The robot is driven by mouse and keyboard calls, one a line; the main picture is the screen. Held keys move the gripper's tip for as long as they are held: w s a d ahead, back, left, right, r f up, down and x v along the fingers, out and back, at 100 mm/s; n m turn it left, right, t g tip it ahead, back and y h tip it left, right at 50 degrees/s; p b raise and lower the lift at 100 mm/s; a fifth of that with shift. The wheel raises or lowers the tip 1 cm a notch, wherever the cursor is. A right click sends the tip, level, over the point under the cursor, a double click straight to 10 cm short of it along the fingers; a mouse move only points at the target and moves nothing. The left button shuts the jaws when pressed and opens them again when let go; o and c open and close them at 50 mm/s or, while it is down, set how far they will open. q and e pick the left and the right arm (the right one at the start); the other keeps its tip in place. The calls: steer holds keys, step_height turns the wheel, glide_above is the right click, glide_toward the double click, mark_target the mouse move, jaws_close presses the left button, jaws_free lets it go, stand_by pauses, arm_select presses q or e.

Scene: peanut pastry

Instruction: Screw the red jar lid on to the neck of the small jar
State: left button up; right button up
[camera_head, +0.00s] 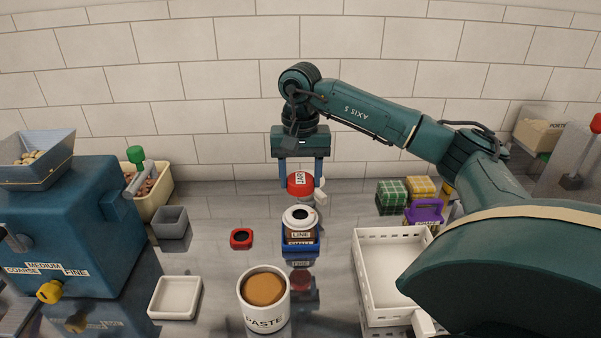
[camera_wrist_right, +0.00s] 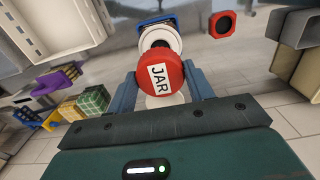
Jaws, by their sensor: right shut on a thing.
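The red jar lid (camera_head: 300,186), labelled JAR, is between the fingers of my right gripper (camera_head: 301,181), which is shut on it. The right wrist view shows the lid (camera_wrist_right: 158,77) close up between the fingertips (camera_wrist_right: 161,88). The small jar (camera_head: 299,217) has a white top with a dark round opening, and its label is partly readable. It stands upright in a blue holder (camera_head: 301,248). The lid shows behind and above the jar in the head view, apart from its neck. The jar's white top (camera_wrist_right: 158,38) also shows past the lid. My left gripper is out of view.
A white PASTE tub (camera_head: 264,315) stands in front of the jar. A red ring-shaped piece (camera_head: 241,238) lies left of it. A white crate (camera_head: 390,238) is at right, a blue grinder (camera_head: 75,225) at left. A small white object (camera_head: 320,196) is behind the lid.

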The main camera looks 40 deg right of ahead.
mark_target(300, 193)
step_height(300, 193, down, 2)
steer(key=shift+f+b, duration=0.1)
steer(key=shift+b, duration=0.45)
steer(key=shift+f+b, duration=0.3)
steer(key=shift+f, duration=0.1)
steer(key=shift+f+b, duration=0.4)
steer(key=shift+f, duration=0.45)
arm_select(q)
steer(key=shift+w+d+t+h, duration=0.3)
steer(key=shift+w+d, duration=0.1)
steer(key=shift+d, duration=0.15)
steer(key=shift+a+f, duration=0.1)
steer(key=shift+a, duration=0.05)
